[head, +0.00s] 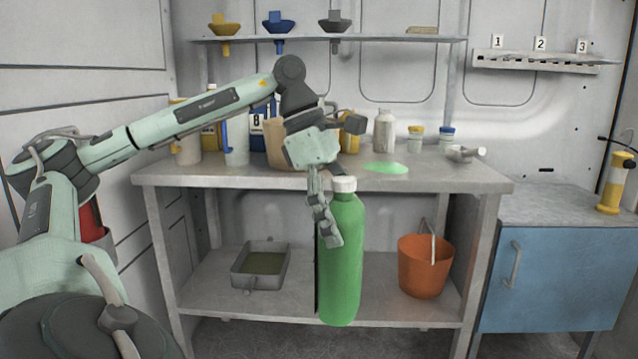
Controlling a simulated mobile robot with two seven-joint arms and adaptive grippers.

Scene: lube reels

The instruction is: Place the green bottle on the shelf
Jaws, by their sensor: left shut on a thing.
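The green bottle (343,262) with a pale cap is upright in front of the workbench, in the middle of the head view. My left gripper (328,225) is shut on its upper left side and holds it in front of the bench edge. The bottle's base overlaps the lower shelf (391,301) in the picture; I cannot tell whether it touches anything. An upper shelf (385,39) runs above the bench. My right gripper does not show.
The benchtop (440,176) carries a green patch (385,168), a white bottle (384,130), small jars and several containers. A grey tray (260,266) and an orange bucket (424,267) stand on the lower shelf with room between them. A blue cabinet (553,277) stands right.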

